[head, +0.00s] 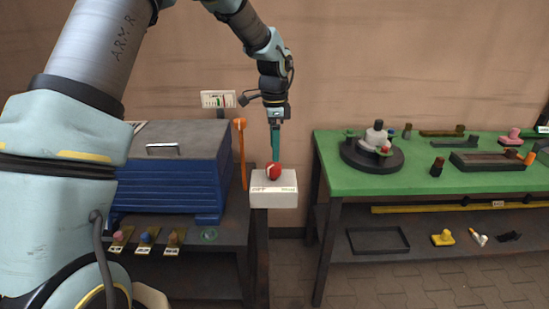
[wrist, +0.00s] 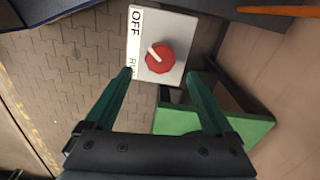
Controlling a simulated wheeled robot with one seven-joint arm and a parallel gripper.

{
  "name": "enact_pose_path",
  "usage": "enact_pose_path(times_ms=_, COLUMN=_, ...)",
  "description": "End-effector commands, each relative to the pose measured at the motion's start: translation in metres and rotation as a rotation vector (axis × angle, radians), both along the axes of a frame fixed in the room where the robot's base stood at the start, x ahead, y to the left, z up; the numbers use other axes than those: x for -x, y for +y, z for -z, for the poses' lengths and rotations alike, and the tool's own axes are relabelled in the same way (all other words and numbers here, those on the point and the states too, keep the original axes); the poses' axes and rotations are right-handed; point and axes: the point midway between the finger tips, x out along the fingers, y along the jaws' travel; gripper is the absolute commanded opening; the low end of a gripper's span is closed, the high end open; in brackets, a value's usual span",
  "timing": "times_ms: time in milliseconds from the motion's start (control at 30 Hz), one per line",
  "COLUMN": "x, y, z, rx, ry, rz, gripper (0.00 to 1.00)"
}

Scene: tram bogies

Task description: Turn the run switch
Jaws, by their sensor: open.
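The run switch is a red knob (head: 274,171) with a white pointer mark on top of a pale box (head: 275,198) on a post. In the wrist view the red knob (wrist: 160,58) sits on the box's pale face (wrist: 178,25), with "OFF" and a partly hidden "RUN" lettered along one edge. The white pointer slants toward the lettered edge, nearer the OFF side. My gripper (head: 275,158) points down just above the knob. In the wrist view its teal fingers (wrist: 158,76) are spread apart, with the knob beyond the tips and nothing between them.
A blue toolbox (head: 170,175) stands on a dark bench at left, with an orange-topped lever (head: 240,150) between it and the switch. A green-topped table (head: 370,182) at right carries a round dark fixture (head: 372,155) and several small parts. A wall panel (head: 218,99) hangs behind.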

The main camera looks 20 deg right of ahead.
Motion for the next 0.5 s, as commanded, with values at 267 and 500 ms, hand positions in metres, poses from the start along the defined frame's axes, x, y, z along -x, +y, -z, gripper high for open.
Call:
enact_pose_path(times_ms=267, x=0.001, y=0.000, z=0.042, rx=-0.002, ry=0.002, rz=-0.001, gripper=0.88)
enact_pose_path(times_ms=500, x=0.000, y=0.000, z=0.054, rx=0.001, ry=-0.001, rz=-0.002, gripper=0.88)
